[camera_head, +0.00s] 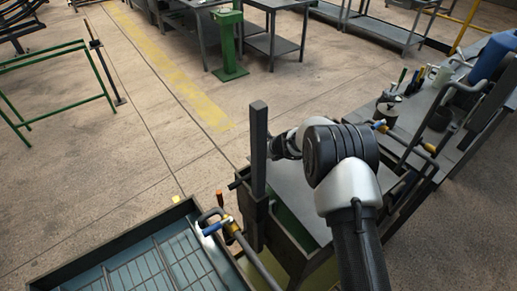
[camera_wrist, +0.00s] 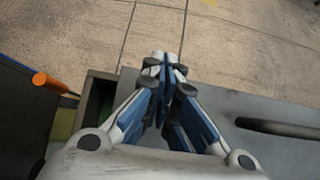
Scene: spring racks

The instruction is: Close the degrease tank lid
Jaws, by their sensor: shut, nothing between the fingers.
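The degrease tank appears to be the dark-walled box (camera_head: 285,237) under my arm, with a green inside. A flat grey plate, seemingly its lid (camera_head: 300,190), lies over much of its top. In the wrist view the lid (camera_wrist: 225,105) fills the right side and has a dark slot-like mark. A strip of green interior (camera_wrist: 95,105) shows to the left of the lid. My gripper (camera_wrist: 165,65) is shut and empty, above the lid's left edge; contact cannot be told.
A dark upright post (camera_head: 258,150) stands at the tank's left corner. Pipes with a blue-handled valve (camera_head: 212,228) and a wire-rack basin (camera_head: 150,265) are at lower left. A cluttered bench (camera_head: 420,105) is at right. The floor beyond the tank is open.

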